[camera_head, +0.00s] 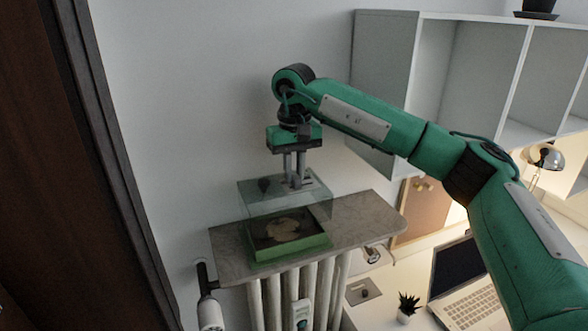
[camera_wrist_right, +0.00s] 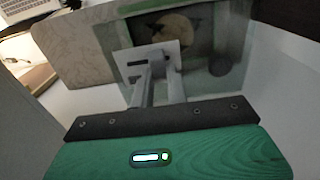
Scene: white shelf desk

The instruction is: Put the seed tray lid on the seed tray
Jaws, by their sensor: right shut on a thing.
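The seed tray (camera_head: 292,250) is a low green tray with dark soil and a pale round patch inside. It stands on the stone-topped ledge over the radiator. The clear box-shaped seed tray lid (camera_head: 251,197) is above it, roughly lined up with it; I cannot tell if their rims touch. My right gripper (camera_head: 294,182) points down and is shut on the lid at its top. In the right wrist view the fingers (camera_wrist_right: 157,88) meet a pale slotted plate on the lid, with a dark round spot (camera_wrist_right: 220,66) beside it. My left gripper is not in view.
The ledge (camera_head: 365,215) has free room right of the tray. A wall is close behind. White shelves (camera_head: 430,70) stand at the right. Below are a desk with a laptop (camera_head: 465,280), a small potted plant (camera_head: 407,305) and a lamp (camera_head: 545,157).

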